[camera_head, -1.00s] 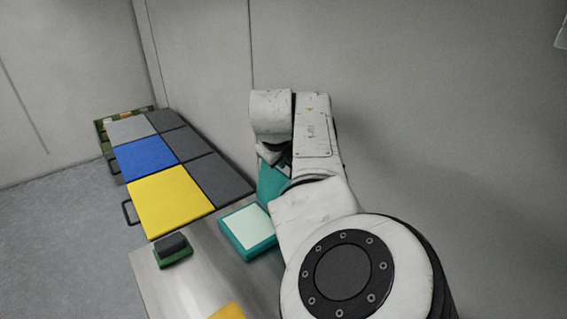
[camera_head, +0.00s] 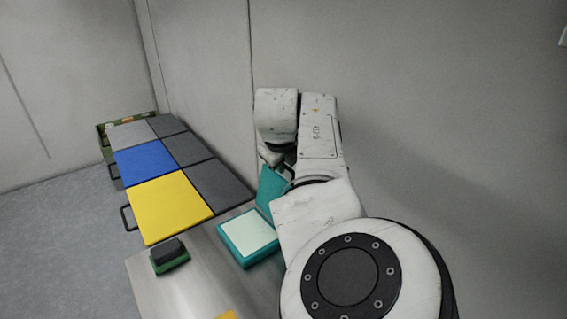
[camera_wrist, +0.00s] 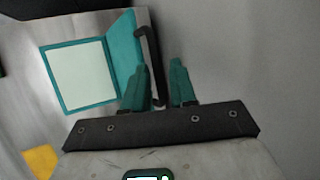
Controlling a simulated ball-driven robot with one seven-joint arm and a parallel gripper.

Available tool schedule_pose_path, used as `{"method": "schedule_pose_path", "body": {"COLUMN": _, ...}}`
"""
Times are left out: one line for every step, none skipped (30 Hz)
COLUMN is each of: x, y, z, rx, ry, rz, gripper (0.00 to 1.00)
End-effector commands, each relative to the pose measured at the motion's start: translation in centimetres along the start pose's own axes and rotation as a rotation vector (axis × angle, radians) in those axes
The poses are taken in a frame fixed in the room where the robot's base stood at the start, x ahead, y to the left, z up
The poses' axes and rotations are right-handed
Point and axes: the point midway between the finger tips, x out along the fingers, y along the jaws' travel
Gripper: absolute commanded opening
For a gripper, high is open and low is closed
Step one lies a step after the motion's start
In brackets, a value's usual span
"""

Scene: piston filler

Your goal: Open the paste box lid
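The paste box (camera_head: 222,239) is a teal tray with pale paste inside, seen left of my arm in the head view. Its teal lid (camera_head: 268,193) stands raised at the box's far right side. The wrist view shows the open box (camera_wrist: 52,92) and the lid (camera_wrist: 122,50), with a dark bar handle (camera_wrist: 150,55) on the lid's outer face. My gripper (camera_wrist: 160,68) has its two teal fingers apart. The handle's lower end reaches between the fingers, with no clear grip on it.
A metal table bears the box. A dark block with a green base (camera_head: 169,256) lies to its left. Beyond are yellow (camera_head: 167,207), blue (camera_head: 146,160) and grey lids with side handles. A wall stands close behind and right of my arm.

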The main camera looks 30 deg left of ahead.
Motion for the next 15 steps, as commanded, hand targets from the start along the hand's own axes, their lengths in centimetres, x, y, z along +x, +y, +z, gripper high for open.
{"method": "schedule_pose_path", "body": {"x": 0.10, "y": 0.11, "z": -0.07, "rx": -0.001, "ry": 0.002, "rz": 0.001, "gripper": 0.31}}
{"method": "schedule_pose_path", "body": {"x": 0.12, "y": 0.14, "z": -0.08, "rx": -0.002, "ry": 0.002, "rz": 0.002, "gripper": 0.34}}
{"method": "schedule_pose_path", "body": {"x": 0.15, "y": 0.17, "z": -0.10, "rx": -0.002, "ry": 0.003, "rz": 0.002, "gripper": 0.35}}
{"method": "schedule_pose_path", "body": {"x": 0.17, "y": 0.19, "z": -0.11, "rx": -0.003, "ry": 0.003, "rz": 0.003, "gripper": 0.35}}
{"method": "schedule_pose_path", "body": {"x": 0.18, "y": 0.21, "z": -0.12, "rx": -0.003, "ry": 0.003, "rz": 0.003, "gripper": 0.35}}
{"method": "schedule_pose_path", "body": {"x": 0.20, "y": 0.24, "z": -0.13, "rx": -0.003, "ry": 0.004, "rz": 0.003, "gripper": 0.35}}
{"method": "schedule_pose_path", "body": {"x": 0.21, "y": 0.25, "z": -0.14, "rx": -0.003, "ry": 0.004, "rz": 0.004, "gripper": 0.35}}
{"method": "schedule_pose_path", "body": {"x": 0.22, "y": 0.27, "z": -0.15, "rx": -0.004, "ry": 0.004, "rz": 0.004, "gripper": 0.35}}
{"method": "schedule_pose_path", "body": {"x": 0.22, "y": 0.28, "z": -0.15, "rx": -0.004, "ry": 0.004, "rz": 0.004, "gripper": 0.35}}
{"method": "schedule_pose_path", "body": {"x": 0.19, "y": 0.27, "z": -0.14, "rx": -0.004, "ry": 0.005, "rz": 0.004, "gripper": 0.35}}
{"method": "schedule_pose_path", "body": {"x": 0.16, "y": 0.26, "z": -0.13, "rx": -0.004, "ry": 0.005, "rz": 0.004, "gripper": 0.35}}
{"method": "schedule_pose_path", "body": {"x": 0.08, "y": 0.23, "z": -0.11, "rx": -0.005, "ry": 0.005, "rz": 0.004, "gripper": 0.35}}
{"method": "schedule_pose_path", "body": {"x": 0.00, "y": 0.19, "z": -0.09, "rx": -0.005, "ry": 0.005, "rz": 0.004, "gripper": 0.35}}
{"method": "schedule_pose_path", "body": {"x": -0.09, "y": 0.15, "z": -0.06, "rx": -0.005, "ry": 0.006, "rz": 0.004, "gripper": 0.35}}
{"method": "schedule_pose_path", "body": {"x": -0.23, "y": 0.09, "z": -0.02, "rx": -0.005, "ry": 0.006, "rz": 0.003, "gripper": 0.35}}
